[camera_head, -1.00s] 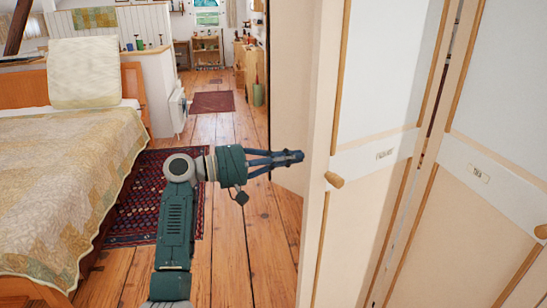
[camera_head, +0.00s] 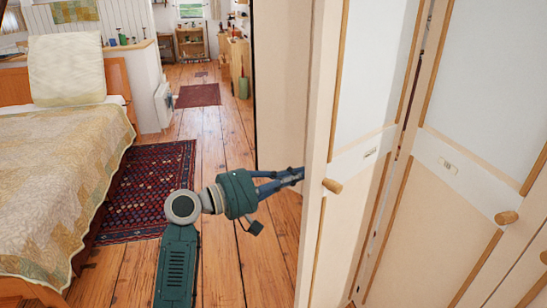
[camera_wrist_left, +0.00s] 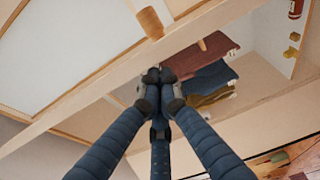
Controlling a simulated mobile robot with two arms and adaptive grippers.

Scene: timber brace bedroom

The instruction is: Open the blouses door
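A cream cupboard door (camera_head: 355,220) with white upper panel, small label and round wooden knob (camera_head: 334,186) stands ajar on the right in the head view. The label is too small to read. Contact with the door cannot be told. Folded clothes (camera_wrist_left: 205,75) show inside. My right gripper is out of view.
A second labelled door (camera_head: 430,220) with a knob (camera_head: 507,217) stands to the right. A bed (camera_head: 60,170) fills the left, beside a red patterned rug (camera_head: 150,185).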

